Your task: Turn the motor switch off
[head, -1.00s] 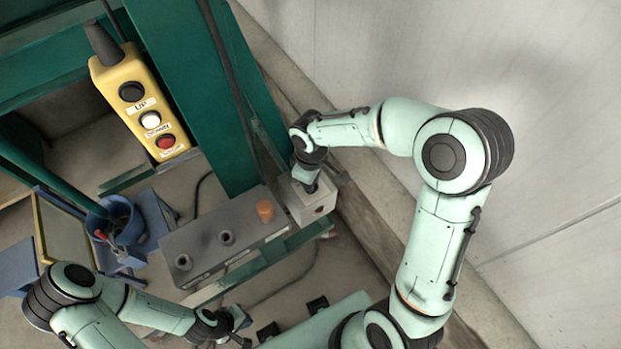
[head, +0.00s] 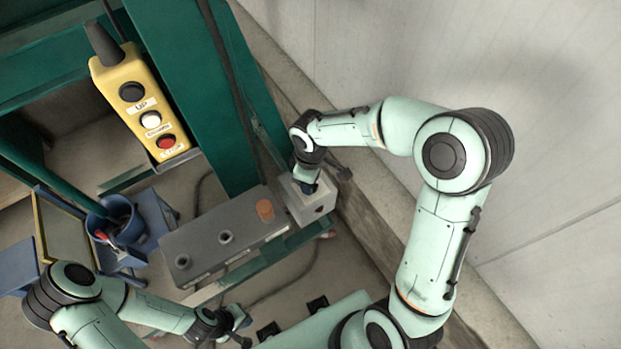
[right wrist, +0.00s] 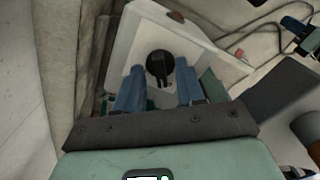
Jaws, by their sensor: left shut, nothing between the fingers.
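The motor switch is a black rotary knob (right wrist: 160,66) on the face of a pale grey box (right wrist: 205,48). The box (head: 312,207) also shows in the head view, at the right end of the grey control panel, with its knob hidden behind my wrist. My right gripper (right wrist: 158,84) is at the box face, its two blue fingers spread on either side of the knob. A gap shows beside the knob, and I cannot tell whether either finger touches it. My left gripper (head: 240,328) is shut and empty, low in the head view, away from the box.
The grey control panel (head: 205,243) carries an orange knob (head: 265,209) and two dark knobs. A yellow pendant (head: 140,105) with buttons hangs above it. A blue bucket (head: 122,222) stands at left. Green frame posts and a pale wall (head: 550,150) flank the box.

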